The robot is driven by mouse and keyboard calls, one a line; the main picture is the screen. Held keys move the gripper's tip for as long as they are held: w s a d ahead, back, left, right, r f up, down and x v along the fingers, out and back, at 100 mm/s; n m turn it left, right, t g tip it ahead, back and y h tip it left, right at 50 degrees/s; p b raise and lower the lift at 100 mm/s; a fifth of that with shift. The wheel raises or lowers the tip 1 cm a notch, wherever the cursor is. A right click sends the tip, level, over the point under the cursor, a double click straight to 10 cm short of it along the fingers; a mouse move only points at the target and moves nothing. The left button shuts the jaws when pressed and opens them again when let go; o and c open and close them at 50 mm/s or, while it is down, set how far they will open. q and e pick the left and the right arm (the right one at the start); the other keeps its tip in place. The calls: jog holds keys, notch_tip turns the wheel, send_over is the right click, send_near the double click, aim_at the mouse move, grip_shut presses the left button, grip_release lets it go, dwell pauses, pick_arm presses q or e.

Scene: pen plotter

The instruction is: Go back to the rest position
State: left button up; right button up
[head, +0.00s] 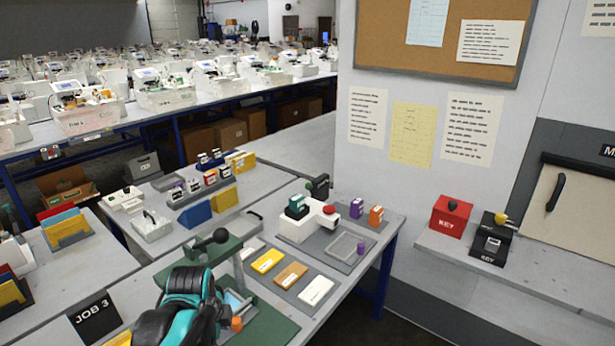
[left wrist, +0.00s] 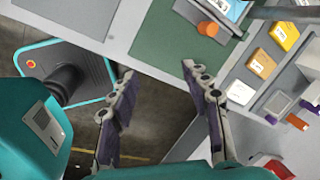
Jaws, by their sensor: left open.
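My left gripper (left wrist: 158,72) is open in the left wrist view, with its two dark-padded fingers spread wide apart and nothing between them. Its fingertips show against the grey table's edge and the floor, close to the green mat (left wrist: 163,38). In the head view, part of my teal and black arm shows at the bottom and covers part of the green mat (head: 262,330). The left fingers cannot be made out there. My right gripper is in neither view.
An orange knob (head: 237,323) shows beside my arm. Yellow (head: 267,261), tan (head: 291,275) and white (head: 316,291) cards lie to its right. A black-knobbed lever (head: 219,236) stands behind. Red (head: 451,215) and black (head: 490,238) key boxes sit on the right counter.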

pick_arm(q)
jog(key=s+d+n+t, duration=0.2)
jog(key=s+n+t, duration=0.2)
jog(key=s+n, duration=0.6)
jog(key=r+n, duration=0.1)
jog(key=n, duration=0.6)
jog(key=shift+s, duration=0.35)
